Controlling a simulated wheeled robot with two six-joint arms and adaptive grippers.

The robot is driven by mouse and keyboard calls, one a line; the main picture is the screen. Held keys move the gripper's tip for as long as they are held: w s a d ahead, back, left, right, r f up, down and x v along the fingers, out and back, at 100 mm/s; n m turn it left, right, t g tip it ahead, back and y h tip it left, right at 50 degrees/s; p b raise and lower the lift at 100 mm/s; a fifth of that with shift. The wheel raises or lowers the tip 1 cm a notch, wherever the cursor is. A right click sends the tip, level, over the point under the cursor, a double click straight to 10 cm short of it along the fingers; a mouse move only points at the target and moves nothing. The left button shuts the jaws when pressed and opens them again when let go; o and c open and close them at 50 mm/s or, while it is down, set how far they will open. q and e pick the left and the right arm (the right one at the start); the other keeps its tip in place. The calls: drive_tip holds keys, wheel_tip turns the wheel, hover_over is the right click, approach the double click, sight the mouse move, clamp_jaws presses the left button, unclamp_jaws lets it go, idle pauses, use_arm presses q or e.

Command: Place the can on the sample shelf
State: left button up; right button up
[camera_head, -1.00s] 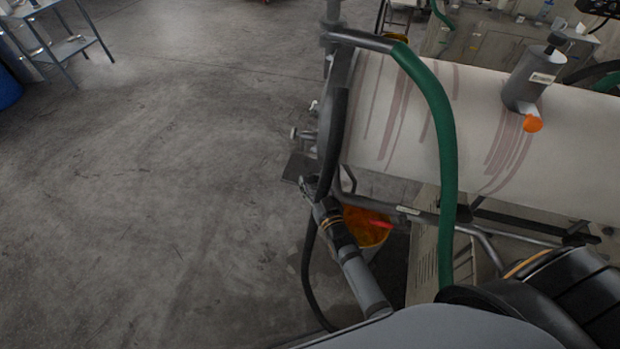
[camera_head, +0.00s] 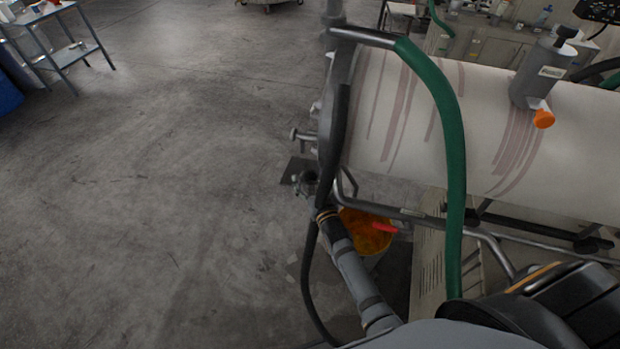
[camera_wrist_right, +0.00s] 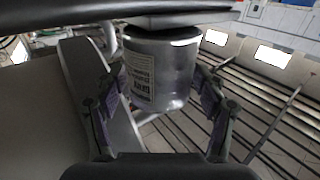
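The can (camera_wrist_right: 158,72) is grey with a white printed label and shows large in the right wrist view, where the picture looks upside down. My right gripper (camera_wrist_right: 160,88) has one finger on each side of it and appears closed on it. A flat grey plate (camera_wrist_right: 180,20) lies against or very near the can's end; a tiny gap cannot be ruled out. In the head view my right gripper (camera_head: 305,183) is small, by a dark flat plate (camera_head: 290,170) at the drum's end, perhaps the sample shelf. The can is hard to make out there. My left gripper is out of view.
The big pale drum (camera_head: 430,125) and a green hose (camera_head: 452,150) fill the right side. An orange bucket (camera_head: 368,238) stands beside my right arm. A black hose (camera_head: 308,275) hangs nearby. The floor to the left is clear up to a metal table (camera_head: 65,55).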

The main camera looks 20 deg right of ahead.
drive_tip(key=shift+r, duration=0.1)
drive_tip(key=shift+r, duration=0.2)
drive_tip(key=s, duration=1.2)
drive_tip(key=shift+d, duration=0.2)
drive_tip(key=shift+f, duration=0.1)
